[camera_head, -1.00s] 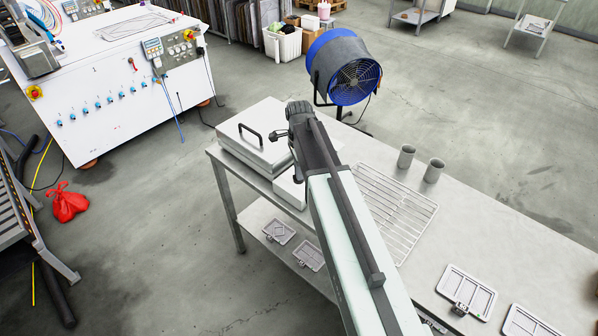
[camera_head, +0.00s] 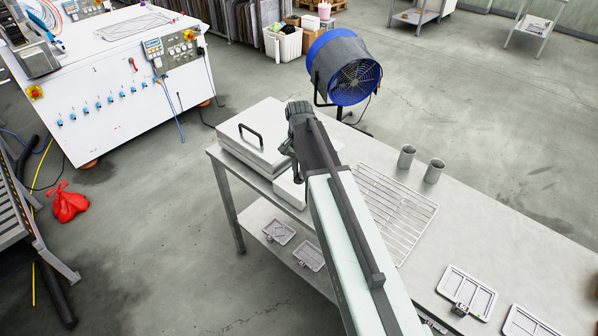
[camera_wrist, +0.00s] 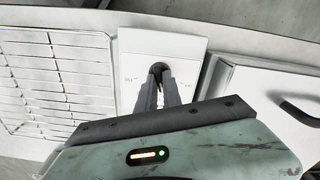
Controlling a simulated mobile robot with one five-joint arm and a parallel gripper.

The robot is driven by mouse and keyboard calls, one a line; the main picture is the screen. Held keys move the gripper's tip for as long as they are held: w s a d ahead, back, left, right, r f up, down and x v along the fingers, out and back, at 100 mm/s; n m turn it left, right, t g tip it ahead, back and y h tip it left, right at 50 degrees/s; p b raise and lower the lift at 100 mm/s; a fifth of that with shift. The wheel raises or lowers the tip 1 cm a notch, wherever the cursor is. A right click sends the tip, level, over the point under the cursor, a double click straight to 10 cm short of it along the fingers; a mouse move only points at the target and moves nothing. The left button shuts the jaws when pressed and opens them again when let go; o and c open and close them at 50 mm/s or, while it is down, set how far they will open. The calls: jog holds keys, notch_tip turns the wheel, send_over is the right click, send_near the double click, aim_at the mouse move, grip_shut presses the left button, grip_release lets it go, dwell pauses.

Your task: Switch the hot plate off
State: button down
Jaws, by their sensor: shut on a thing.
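A white box with a black-handled lid (camera_head: 250,145) stands at the left end of the metal table. Beside it is a low white panel (camera_head: 290,189), mostly behind my arm. In the wrist view, this panel (camera_wrist: 190,53) has a dark round knob (camera_wrist: 158,67) with small markings on both sides, too small to read surely. My gripper (camera_wrist: 158,82) is shut on the knob. Its fingers cover most of it, so the pointer is hidden. In the head view my gripper (camera_head: 294,172) is beside the lidded box. The box lid (camera_wrist: 265,110) also shows at right in the wrist view.
A wire rack (camera_head: 390,215) lies right of my arm; it also shows in the wrist view (camera_wrist: 60,75). Two grey cups (camera_head: 420,164) and flat trays (camera_head: 466,291) stand on the table (camera_head: 500,225). A blue fan (camera_head: 343,68) stands behind it.

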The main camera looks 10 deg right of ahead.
jog(key=n, duration=0.5)
jog(key=shift+a+n, duration=0.1)
jog(key=shift+n, duration=2.4)
jog(key=c, duration=1.5)
grip_release()
jog(key=shift+r, duration=0.1)
notch_tip(320, 180, up, 8)
jog(key=p, duration=0.8)
jog(key=shift+f, duration=0.2)
